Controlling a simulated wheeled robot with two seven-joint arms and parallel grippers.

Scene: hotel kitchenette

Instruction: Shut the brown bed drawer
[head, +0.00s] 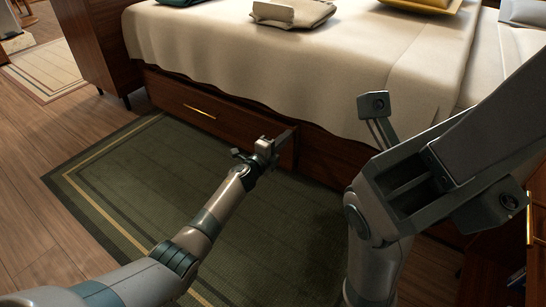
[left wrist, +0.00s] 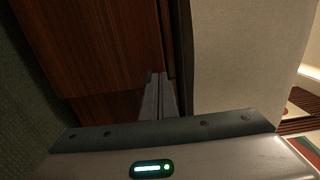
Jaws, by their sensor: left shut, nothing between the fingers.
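The brown bed drawer (head: 230,127) sits low in the bed's side in the head view, with a slim gold handle (head: 200,111). Its front stands out from the darker bed base (head: 335,155), so it is partly open. My left gripper (head: 286,136) is shut and empty at the drawer's right end, by its upper edge. In the left wrist view, its closed fingers (left wrist: 159,96) lie at the edge of the brown wood front (left wrist: 95,45). I cannot tell whether they touch it. My right arm fills the right side of the head view; its fingertips do not show.
The bed's cream cover (head: 300,75) hangs over the drawer's top. A green rug (head: 140,190) covers the floor before the bed. A dark wooden cabinet (head: 100,45) stands at the upper left. Another piece with gold handles is at the right edge.

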